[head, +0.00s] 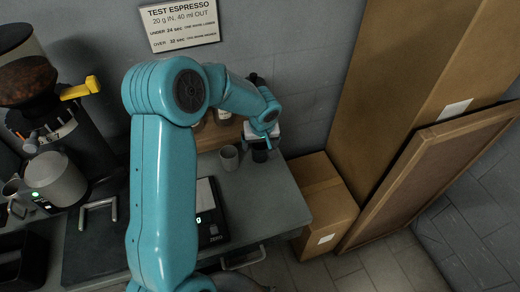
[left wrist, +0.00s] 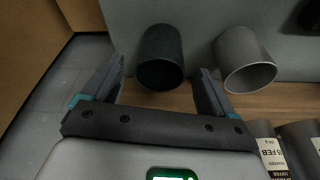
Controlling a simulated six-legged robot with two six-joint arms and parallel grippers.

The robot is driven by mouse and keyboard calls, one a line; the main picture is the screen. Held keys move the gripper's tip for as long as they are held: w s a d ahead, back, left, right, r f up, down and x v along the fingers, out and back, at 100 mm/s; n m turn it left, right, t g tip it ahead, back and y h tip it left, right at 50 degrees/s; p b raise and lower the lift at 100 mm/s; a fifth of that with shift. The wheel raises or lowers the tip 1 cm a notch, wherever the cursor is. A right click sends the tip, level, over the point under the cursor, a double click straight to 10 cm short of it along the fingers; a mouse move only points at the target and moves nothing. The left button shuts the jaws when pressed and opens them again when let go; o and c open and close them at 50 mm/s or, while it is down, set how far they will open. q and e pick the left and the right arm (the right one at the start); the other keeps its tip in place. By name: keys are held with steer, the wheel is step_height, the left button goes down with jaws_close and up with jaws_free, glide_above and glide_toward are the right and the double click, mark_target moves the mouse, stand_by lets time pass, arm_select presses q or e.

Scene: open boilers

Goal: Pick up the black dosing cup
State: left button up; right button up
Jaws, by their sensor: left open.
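The black dosing cup (head: 261,154) stands upright on the grey counter, partly covered by my gripper in the head view. In the left wrist view the dark cup (left wrist: 160,55) shows between the spread fingers of my left gripper (left wrist: 159,75), with a gap on each side. My left gripper (head: 266,138) is open and empty, over the far edge of the counter. A lighter grey cup (head: 229,157) stands just left of the black one. It also shows in the left wrist view (left wrist: 246,60), just outside one finger. My right gripper is not in view.
A wooden shelf (left wrist: 280,98) with labelled bags (left wrist: 272,145) lies close behind the cups. A black scale (head: 212,228) sits nearer on the counter. A grinder (head: 65,130) stands at left. Cardboard boxes (head: 322,200) stand right of the counter. The counter's right part is clear.

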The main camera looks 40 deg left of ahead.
arm_select(q)
steer(key=shift+x, duration=1.05)
steer(key=c, duration=1.1)
steer(key=shift+c, duration=0.2)
